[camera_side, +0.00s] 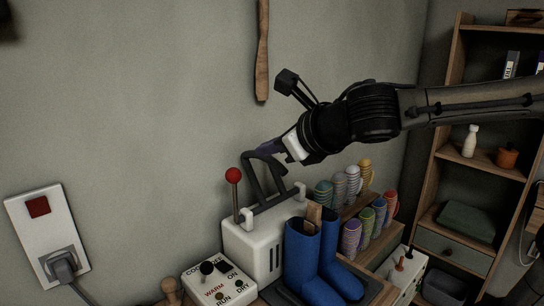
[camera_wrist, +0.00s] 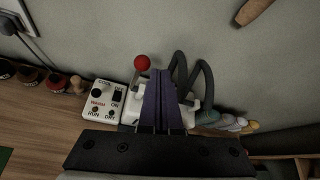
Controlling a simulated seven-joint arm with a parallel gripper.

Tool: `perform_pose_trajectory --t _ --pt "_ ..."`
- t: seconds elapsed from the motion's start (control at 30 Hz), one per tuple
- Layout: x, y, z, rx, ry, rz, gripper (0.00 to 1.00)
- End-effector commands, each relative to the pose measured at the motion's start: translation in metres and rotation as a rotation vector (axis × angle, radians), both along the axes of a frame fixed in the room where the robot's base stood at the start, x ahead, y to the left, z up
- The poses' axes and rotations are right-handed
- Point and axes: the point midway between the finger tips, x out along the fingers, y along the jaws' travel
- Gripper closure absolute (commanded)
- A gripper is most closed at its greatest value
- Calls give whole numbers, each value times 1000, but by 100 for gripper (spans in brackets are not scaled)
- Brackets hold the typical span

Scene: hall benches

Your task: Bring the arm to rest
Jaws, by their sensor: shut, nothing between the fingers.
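My gripper (camera_side: 262,150) is at the end of my arm, which reaches in from the right. It points down and left, just above a white boot dryer (camera_side: 240,248) with dark bent tubes (camera_side: 251,178). In the wrist view my gripper's purple fingers (camera_wrist: 160,76) are together with nothing between them. They cover part of the dryer there. In the side view the fingertips overlap the top of the tubes, and I cannot tell if they touch. A lever with a red ball (camera_side: 233,175) stands upright to the left of the tubes; the ball also shows in the wrist view (camera_wrist: 142,62).
Blue boots (camera_side: 302,258) stand in front of the dryer. A control box (camera_side: 218,283) is at its left. Several colored cups (camera_side: 352,238) stand on a stepped rack to the right. A wooden shelf (camera_side: 480,165) is at far right. The wall's upper left is mostly clear.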

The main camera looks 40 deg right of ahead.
Motion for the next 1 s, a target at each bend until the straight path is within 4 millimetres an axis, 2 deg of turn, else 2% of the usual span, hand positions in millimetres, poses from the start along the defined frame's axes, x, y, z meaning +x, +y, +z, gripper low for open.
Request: perform_pose_trajectory --t 0.13,0.23,0.33,0.43,0.53,0.6,0.7,0.83,1.0 --pt "0 -1 3 -2 1 -3 100" --pt "1 -16 9 6 -12 -35 100" --pt "-7 -49 20 29 -38 -101 100" --pt "-29 -92 18 116 -31 -215 100" --pt "-63 -129 0 343 -19 -407 100" --pt "-86 -146 -16 529 -17 -552 100" --pt "-117 -161 -38 797 -24 -759 100" --pt "-155 -169 -69 1162 -48 -1051 100" --pt "-196 -163 -109 1611 -94 -1441 100"
